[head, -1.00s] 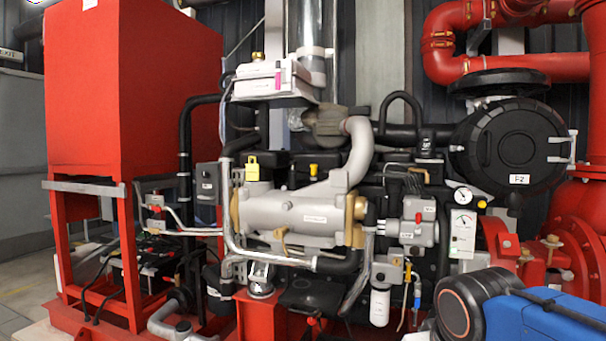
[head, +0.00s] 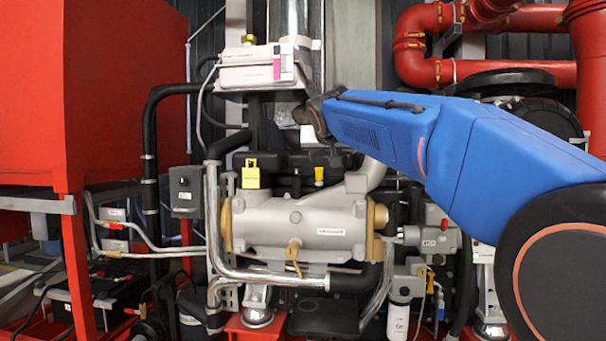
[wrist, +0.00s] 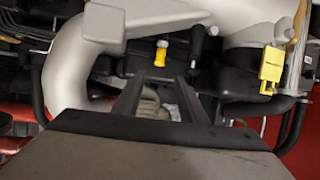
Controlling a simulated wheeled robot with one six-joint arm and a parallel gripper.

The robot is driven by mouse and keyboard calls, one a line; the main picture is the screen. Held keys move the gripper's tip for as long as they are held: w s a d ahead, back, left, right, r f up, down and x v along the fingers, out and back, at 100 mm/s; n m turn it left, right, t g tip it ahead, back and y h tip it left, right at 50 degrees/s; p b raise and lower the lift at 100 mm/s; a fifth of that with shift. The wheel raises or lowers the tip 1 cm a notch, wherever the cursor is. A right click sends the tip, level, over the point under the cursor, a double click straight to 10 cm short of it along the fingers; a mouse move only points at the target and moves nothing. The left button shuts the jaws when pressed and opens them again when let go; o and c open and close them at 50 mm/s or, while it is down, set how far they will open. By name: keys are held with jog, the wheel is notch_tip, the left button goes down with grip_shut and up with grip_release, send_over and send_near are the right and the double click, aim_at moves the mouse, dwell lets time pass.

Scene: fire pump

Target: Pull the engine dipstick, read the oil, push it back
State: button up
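A yellow tag-shaped piece with a loop on top (head: 250,173) stands at the left end of the grey engine cylinder; it also shows at the right in the wrist view (wrist: 271,68). A small yellow-topped knob (head: 318,175) stands behind the cylinder, and shows in the wrist view (wrist: 161,53) beyond the fingertips. I cannot tell which is the dipstick handle. My gripper (wrist: 158,80) is open, its two dark fingers apart, with no held object visible.
The grey cylinder (head: 318,229) spans the engine front, with pipes and hoses around it. A red tank (head: 95,90) stands at left, red pipes (head: 440,45) at upper right. A white box (head: 258,72) sits above the engine. My blue arm covers the right side.

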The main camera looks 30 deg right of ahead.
aim_at(319, 171)
jog(key=x, duration=1.7)
jog(key=shift+w+d, duration=0.15)
jog(key=shift+w, duration=0.05)
jog(key=shift+c, duration=0.7)
grip_shut()
notch_tip(319, 171, up, 9)
jog(key=shift+r, duration=0.1)
